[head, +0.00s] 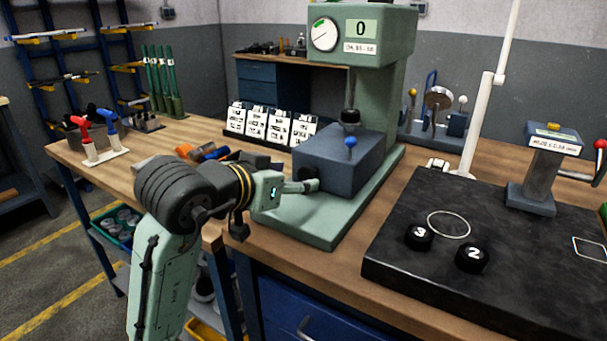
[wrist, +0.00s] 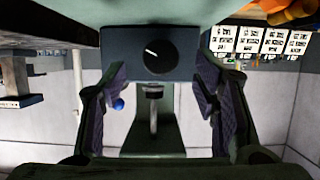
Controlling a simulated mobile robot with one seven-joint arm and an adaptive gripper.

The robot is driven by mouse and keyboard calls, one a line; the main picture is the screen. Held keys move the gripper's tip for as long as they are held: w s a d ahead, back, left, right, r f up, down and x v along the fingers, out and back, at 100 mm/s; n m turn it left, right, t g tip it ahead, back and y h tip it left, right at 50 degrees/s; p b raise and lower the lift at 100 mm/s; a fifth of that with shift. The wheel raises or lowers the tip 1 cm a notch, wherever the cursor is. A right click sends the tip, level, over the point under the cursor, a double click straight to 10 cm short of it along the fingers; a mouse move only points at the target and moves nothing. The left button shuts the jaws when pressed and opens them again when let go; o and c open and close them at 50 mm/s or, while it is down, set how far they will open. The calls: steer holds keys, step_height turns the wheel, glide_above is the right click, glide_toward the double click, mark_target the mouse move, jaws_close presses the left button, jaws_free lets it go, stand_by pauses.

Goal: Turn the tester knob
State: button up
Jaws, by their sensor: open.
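The tester is a tall green machine (head: 376,110) with a dial and a "0" display at its top. A blue-grey box (head: 350,160) sits on its base. The tester knob (wrist: 154,57), black and round with a white pointer line, is on the box's face in the wrist view, which looks upside down. My gripper (head: 303,186) is level with the box's front, close to the knob. In the wrist view my gripper (wrist: 160,92) is open, its dark pads on either side of the knob, apart from it. In the head view the knob is mostly hidden by my gripper.
A blue ball-topped lever (head: 351,142) stands up from the box. White cards (head: 270,125) stand to the left behind my arm. A black slab (head: 400,270) with numbered black pucks (head: 419,236) lies to the right. Orange and blue handles (head: 205,152) lie behind my wrist.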

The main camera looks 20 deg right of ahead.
mark_target(305, 177)
steer(key=x, duration=0.5)
steer(key=c, duration=1.1)
steer(key=shift+m+t+b, duration=0.3)
steer(key=shift+m+t, duration=0.1)
steer(key=shift+m, duration=0.1)
steer(key=shift+m+t+y+b, duration=0.35)
steer(key=shift+m+t+y, duration=0.05)
steer(key=shift+m, duration=0.3)
steer(key=shift+r, duration=0.1)
